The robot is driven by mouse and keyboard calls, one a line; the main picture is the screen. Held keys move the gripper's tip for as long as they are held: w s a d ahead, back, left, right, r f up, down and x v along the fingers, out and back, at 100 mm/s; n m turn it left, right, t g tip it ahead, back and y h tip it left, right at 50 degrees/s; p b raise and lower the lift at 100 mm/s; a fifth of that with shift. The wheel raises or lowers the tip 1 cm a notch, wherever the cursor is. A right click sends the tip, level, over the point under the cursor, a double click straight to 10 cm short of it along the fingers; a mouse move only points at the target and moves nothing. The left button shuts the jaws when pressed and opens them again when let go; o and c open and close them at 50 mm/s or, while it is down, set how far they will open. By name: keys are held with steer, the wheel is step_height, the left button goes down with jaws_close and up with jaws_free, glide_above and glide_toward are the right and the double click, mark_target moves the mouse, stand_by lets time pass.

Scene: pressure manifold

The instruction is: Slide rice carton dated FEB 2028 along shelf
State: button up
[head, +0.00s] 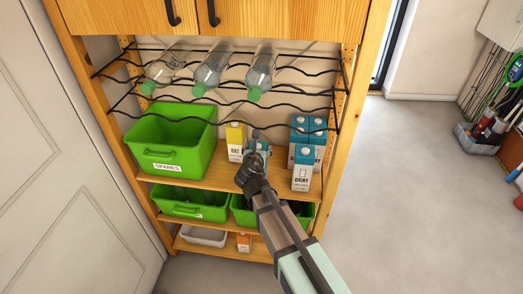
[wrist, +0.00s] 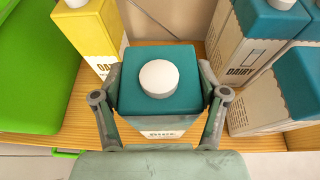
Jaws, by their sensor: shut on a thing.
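A teal-topped carton (wrist: 130,60) with a white cap stands upright between my gripper's fingers (wrist: 160,97) in the wrist view. Its front label is foreshortened and partly cut off; it seems to read RICE, and no date is legible. One finger lies along each side of the carton, and my gripper is shut on it. In the head view my gripper (head: 257,152) reaches onto the shelf (head: 220,177) from the front and hides most of the carton. The carton is between a yellow carton and a group of blue-topped dairy cartons.
The yellow oat carton (head: 235,140) is close on the left, beside the green SPARES bin (head: 178,157). Blue-topped dairy cartons (head: 302,172) stand on the right. A black wire rack (head: 225,95) with several bottles hangs above. Green bins (head: 188,203) sit on the shelf below.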

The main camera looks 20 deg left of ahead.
steer(key=s+a, duration=0.2)
steer(key=a, duration=0.9)
steer(key=shift+s, duration=0.3)
stand_by(1.2)
steer(key=o, duration=1.9)
steer(key=shift+f, duration=0.1)
steer(key=shift+c, duration=0.2)
steer(key=v, duration=1.2)
